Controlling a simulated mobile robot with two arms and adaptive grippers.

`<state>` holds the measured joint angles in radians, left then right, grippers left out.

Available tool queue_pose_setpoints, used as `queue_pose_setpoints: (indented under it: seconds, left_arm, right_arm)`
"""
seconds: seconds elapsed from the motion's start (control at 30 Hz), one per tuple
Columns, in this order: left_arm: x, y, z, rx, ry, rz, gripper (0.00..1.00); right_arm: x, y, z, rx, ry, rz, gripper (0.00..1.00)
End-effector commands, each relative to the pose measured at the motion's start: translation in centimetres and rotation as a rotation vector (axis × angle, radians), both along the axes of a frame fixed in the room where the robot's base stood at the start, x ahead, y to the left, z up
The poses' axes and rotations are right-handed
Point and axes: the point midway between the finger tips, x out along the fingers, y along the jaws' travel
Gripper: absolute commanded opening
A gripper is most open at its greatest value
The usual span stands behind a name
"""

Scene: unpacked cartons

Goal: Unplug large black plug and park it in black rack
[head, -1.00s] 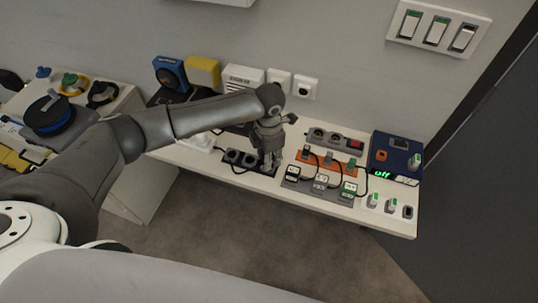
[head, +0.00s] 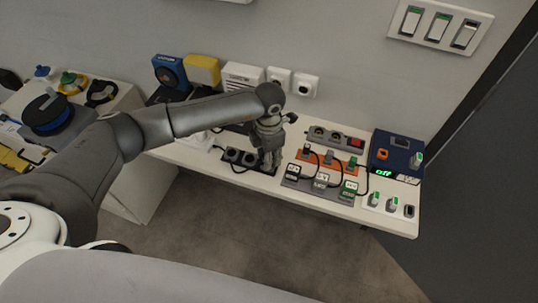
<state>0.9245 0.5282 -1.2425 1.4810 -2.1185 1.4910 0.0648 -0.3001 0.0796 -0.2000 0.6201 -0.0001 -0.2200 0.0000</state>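My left gripper (head: 267,166) points down over the right part of a low black block with round sockets (head: 233,156), which looks like the black rack. The gripper covers that end of the block. I cannot tell whether its fingers are open or shut, or whether a plug is between them. No large black plug shows clearly. A small dark plug (head: 306,149) stands at the left end of an orange strip (head: 329,159). My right gripper is not in view.
A grey strip (head: 300,186) with several corded plugs lies in front of the orange strip. A grey power strip with a red switch (head: 356,143) is behind. A blue box with a green "off" display (head: 397,152) stands right. Cords loop between the strips.

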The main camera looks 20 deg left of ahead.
Motion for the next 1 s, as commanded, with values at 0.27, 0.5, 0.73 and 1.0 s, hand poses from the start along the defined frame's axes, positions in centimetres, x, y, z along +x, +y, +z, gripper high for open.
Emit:
queue_pose_setpoints:
  seconds: [0.27,0.5,0.73,1.0]
  left_arm:
    - [0.01,0.0,0.02,0.0,0.0,0.0,0.0]
    - [0.01,-0.01,-0.33,0.0,0.0,0.0,0.0]
    - [0.02,0.0,-0.45,-0.001,-0.001,0.0,0.0]
    - [0.01,-0.01,-0.45,0.0,0.0,0.0,0.5]
  right_arm:
    - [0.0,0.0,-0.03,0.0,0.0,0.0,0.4]
    - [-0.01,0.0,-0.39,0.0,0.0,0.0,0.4]
    - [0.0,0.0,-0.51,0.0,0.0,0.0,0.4]
    - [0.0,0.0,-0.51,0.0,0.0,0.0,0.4]
